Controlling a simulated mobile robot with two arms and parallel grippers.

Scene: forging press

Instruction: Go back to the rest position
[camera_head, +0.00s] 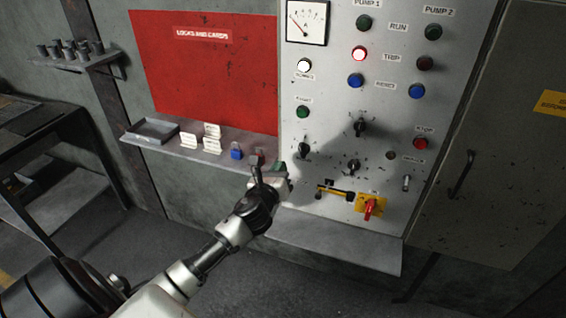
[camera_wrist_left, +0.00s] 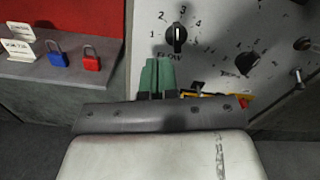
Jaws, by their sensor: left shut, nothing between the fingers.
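My left arm reaches in from the lower left in the head view. Its gripper (camera_head: 256,166) is in front of the lower left edge of the grey control panel (camera_head: 330,110). In the left wrist view, the two green fingers (camera_wrist_left: 157,76) are together, with nothing between them. They point at the panel just below the black FLOW knob (camera_wrist_left: 177,37); whether they touch the panel I cannot tell. My right gripper is not in view.
A shelf (camera_head: 225,155) below a red board (camera_head: 205,70) holds white cards, a blue padlock (camera_head: 236,153) and a red padlock (camera_wrist_left: 92,62). A yellow plate with a red switch (camera_head: 369,206) is low on the panel. A ledge (camera_head: 330,245) juts out below. A dark table stands left.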

